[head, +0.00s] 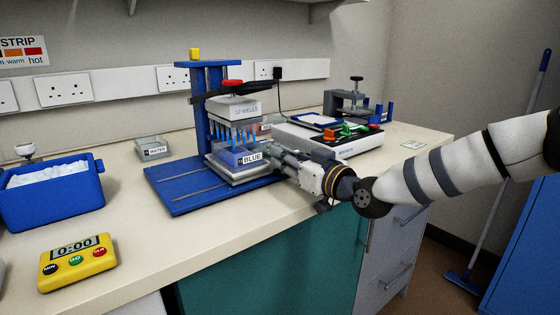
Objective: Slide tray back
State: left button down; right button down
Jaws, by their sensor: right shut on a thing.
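The tray (238,175) sits on the blue base (190,202) of the pipette stand, under the pipette head. It carries a clear blue box labelled BLUE (236,156). The white pipette head, marked 12 WELLS (240,108), hangs above with a row of blue tips pointing down close over the box. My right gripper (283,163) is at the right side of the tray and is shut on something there. Its fingertips are partly hidden against the tray's edge, so the exact contact is unclear. My left gripper is not in view.
A WATER tray (153,148) stands left of the stand. A blue ice tub (52,192) and a yellow timer (77,261) are on the left. A white device (335,140) with coloured parts stands behind my right gripper. The bench's front edge lies below the arm.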

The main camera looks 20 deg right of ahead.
jog(key=shift+d, duration=0.25)
jog(key=c, duration=1.8)
grip_release()
jog(key=o, duration=0.3)
jog(key=shift+w+d+f, duration=0.1)
jog(key=shift+s, duration=0.35)
jog(key=v, duration=1.1)
jog(key=shift+s+d, duration=0.1)
jog(key=shift+s, duration=0.1)
